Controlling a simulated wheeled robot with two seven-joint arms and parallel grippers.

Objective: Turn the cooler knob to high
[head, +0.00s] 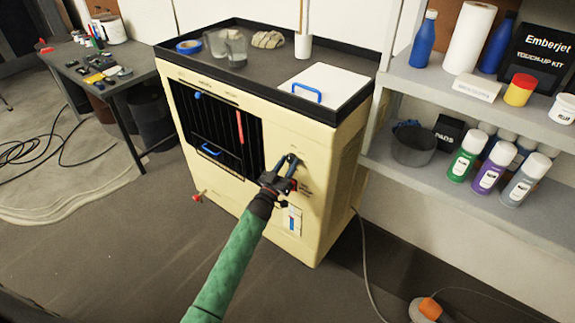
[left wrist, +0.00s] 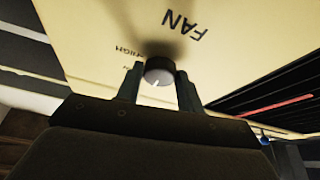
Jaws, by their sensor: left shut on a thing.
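The cooler (head: 318,190) is a cream cabinet with a black louvred grille on its front. My left gripper (head: 291,160) reaches up to the right part of its front panel. In the left wrist view, a round dark knob (left wrist: 159,72) with a white pointer mark sits between the two fingers of the left gripper (left wrist: 160,85), which are shut on it. The "FAN" lettering (left wrist: 184,25) and a "HIGH" label (left wrist: 127,50) appear upside down or tilted on the panel beside the knob. In the head view the gripper hides most of the knob. My right gripper is not in view.
The cooler's black-rimmed top (head: 250,68) bears glass jars, blue tape and a white lid (head: 325,84) with a blue handle. Shelves (head: 430,90) with bottles and cans stand close on the right. A dark workbench (head: 100,75) with tools stands at left. Floor is open in front.

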